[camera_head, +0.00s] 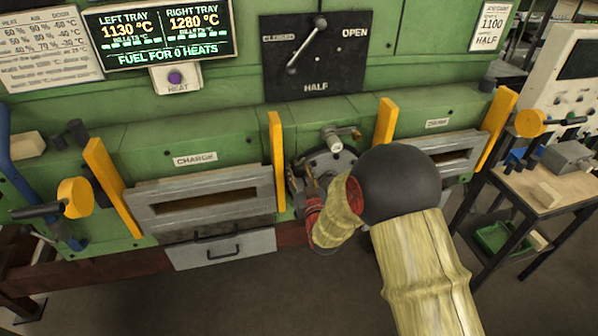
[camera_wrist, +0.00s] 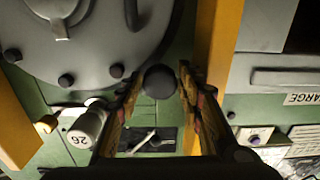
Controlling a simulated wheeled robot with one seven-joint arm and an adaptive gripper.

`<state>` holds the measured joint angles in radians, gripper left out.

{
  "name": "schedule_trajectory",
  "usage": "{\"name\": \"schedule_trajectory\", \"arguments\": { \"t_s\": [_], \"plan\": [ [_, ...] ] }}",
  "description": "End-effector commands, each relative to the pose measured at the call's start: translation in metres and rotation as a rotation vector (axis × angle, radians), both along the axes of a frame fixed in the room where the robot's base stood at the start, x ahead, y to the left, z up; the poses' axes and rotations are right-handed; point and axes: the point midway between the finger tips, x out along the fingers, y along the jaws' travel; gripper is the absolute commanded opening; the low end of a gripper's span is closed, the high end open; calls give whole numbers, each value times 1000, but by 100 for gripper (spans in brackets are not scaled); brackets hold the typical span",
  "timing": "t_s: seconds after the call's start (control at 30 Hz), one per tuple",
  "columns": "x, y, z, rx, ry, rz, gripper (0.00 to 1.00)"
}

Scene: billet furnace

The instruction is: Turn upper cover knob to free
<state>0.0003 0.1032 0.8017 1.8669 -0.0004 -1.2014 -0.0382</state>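The round grey cover (camera_head: 322,160) is on the green furnace front between the two doors. It also fills the top left of the wrist view (camera_wrist: 85,45), which looks upside down. A dark round knob (camera_wrist: 160,82) shows at the cover's edge, between the fingertips of my gripper (camera_wrist: 160,78). The fingers are spread, with a small gap visible on each side of the knob; I cannot tell the depth between them. In the head view my gripper (camera_head: 311,188) is in front of the cover's lower left, and my arm hides part of the cover.
Yellow upright bars (camera_head: 277,160) flank the cover closely, another (camera_head: 386,120) on its right. A pale cylinder marked 26 (camera_wrist: 88,124) sticks out near the fingers. The charge door (camera_head: 205,200) is left. A bench (camera_head: 545,190) stands right.

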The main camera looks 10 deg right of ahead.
Motion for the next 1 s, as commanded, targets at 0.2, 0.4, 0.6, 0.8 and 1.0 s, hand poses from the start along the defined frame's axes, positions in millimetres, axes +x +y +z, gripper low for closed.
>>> {"name": "schedule_trajectory", "arguments": {
  "t_s": [0.2,0.4,0.6,0.8,1.0],
  "plan": [
    [0,0,0,0,0,0,23],
    [0,0,0,0,1,0,12],
    [0,0,-1,-2,0,0,5],
    [0,0,-2,-42,-1,0,5],
    [0,0,-1,-65,2,0,5]
  ]
}}
